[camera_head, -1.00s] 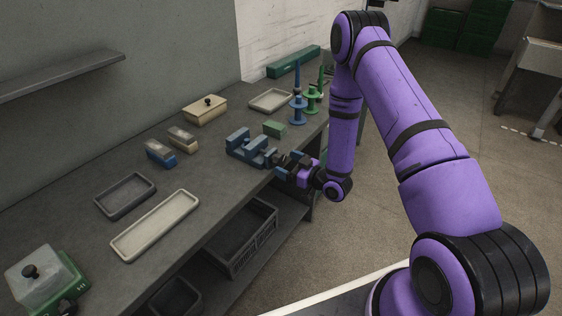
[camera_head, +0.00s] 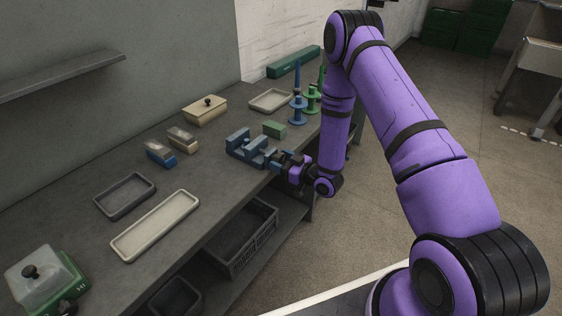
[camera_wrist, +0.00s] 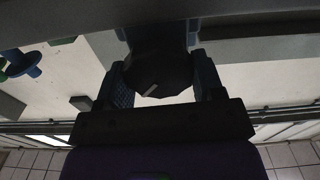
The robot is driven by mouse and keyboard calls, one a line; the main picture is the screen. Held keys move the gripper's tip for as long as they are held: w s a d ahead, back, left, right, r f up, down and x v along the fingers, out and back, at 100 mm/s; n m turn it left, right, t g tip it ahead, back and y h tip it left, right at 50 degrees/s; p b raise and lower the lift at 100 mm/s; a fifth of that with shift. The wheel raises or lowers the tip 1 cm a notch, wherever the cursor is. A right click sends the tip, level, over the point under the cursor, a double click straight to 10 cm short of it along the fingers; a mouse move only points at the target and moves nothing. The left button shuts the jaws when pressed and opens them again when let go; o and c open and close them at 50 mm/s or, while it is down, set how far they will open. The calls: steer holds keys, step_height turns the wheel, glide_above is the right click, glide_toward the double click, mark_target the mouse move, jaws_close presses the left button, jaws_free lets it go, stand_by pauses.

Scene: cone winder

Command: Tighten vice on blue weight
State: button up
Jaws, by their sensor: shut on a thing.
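The blue vice (camera_head: 243,146) stands near the front edge of the workbench. My gripper (camera_head: 279,161) is at its front end, reaching in from the right. In the wrist view the fingers (camera_wrist: 160,80) are on either side of a dark faceted knob (camera_wrist: 158,68) on the vice's front and are shut on it. The vice body (camera_wrist: 158,35) shows behind the knob. I cannot make out a separate blue weight between the jaws; it is hidden or blends with the blue vice.
A green block (camera_head: 274,129) sits behind the vice. Blue (camera_head: 298,112) and green (camera_head: 313,100) spindle stands are to its right. A crate (camera_head: 240,240) is below.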

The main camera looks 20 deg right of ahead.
steer(key=shift+m, duration=0.3)
steer(key=shift+d+m, duration=0.15)
steer(key=shift+m, duration=2.55)
steer(key=shift+f, duration=0.1)
steer(key=o, duration=0.9)
steer(key=v, duration=1)
steer(key=shift+s+d, duration=0.2)
steer(key=shift+s, duration=0.1)
